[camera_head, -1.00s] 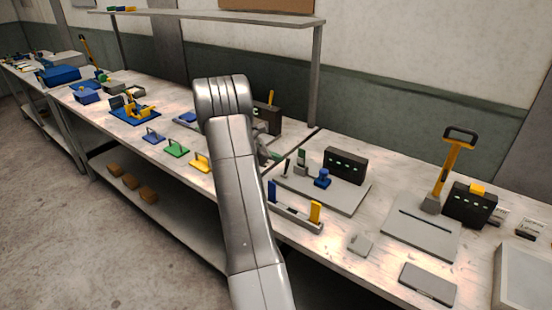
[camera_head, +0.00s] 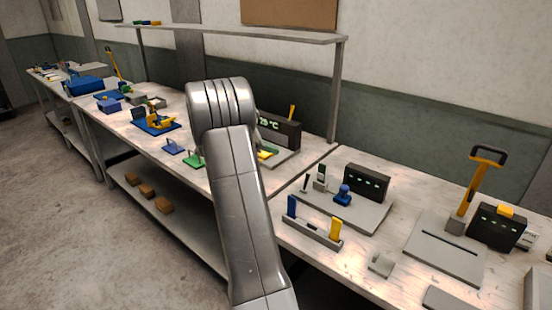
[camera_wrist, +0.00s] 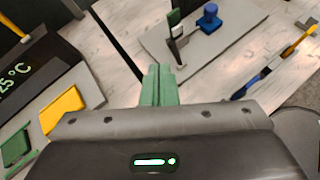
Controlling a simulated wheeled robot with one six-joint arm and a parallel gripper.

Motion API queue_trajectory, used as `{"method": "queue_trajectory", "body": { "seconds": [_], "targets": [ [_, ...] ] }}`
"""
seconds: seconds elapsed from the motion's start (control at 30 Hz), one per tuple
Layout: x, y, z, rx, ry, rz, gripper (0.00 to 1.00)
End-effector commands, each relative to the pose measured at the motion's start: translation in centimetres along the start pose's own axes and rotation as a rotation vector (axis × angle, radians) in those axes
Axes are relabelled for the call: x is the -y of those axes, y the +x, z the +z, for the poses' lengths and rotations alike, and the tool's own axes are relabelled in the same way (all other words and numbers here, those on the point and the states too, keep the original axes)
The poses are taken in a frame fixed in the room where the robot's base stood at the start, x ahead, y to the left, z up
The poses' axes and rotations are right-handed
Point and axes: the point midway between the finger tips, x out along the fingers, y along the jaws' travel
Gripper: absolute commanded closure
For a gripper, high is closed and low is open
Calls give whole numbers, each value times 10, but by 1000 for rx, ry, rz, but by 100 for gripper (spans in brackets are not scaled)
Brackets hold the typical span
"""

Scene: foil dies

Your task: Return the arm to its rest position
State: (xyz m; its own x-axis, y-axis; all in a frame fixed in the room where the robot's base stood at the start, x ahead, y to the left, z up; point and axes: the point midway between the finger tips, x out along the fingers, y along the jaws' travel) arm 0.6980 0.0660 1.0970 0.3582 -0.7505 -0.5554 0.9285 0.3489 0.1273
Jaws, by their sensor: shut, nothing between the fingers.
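My gripper (camera_wrist: 159,86) shows in the wrist view, its two green fingers pressed together with nothing between them. It is above the bench top, close to the dark seam between two benches. In the head view my own grey arm rises through the middle and hides the gripper. No task object is held.
A grey plate (camera_head: 360,212) with a blue knob (camera_head: 342,195) and a dark display box (camera_head: 367,182) stands right of my arm. A rack with blue and yellow blocks (camera_head: 313,236) is in front. A lever press (camera_head: 475,188) stands farther right. A shelf (camera_head: 240,35) spans behind.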

Motion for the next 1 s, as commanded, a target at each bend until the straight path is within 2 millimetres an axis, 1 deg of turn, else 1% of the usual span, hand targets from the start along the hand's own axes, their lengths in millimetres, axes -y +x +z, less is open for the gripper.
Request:
{"method": "queue_trajectory", "body": {
  "seconds": [0.3,0.47,0.57,0.67,1.0],
  "targets": [
    [0,-1,0,0,-1,-1,100],
    [1,4,-2,0,-2,-2,100],
    [5,15,-7,1,-4,-4,100],
    [10,30,-14,1,-5,-5,100],
    [27,87,-42,0,-4,-4,100]
  ]
}}
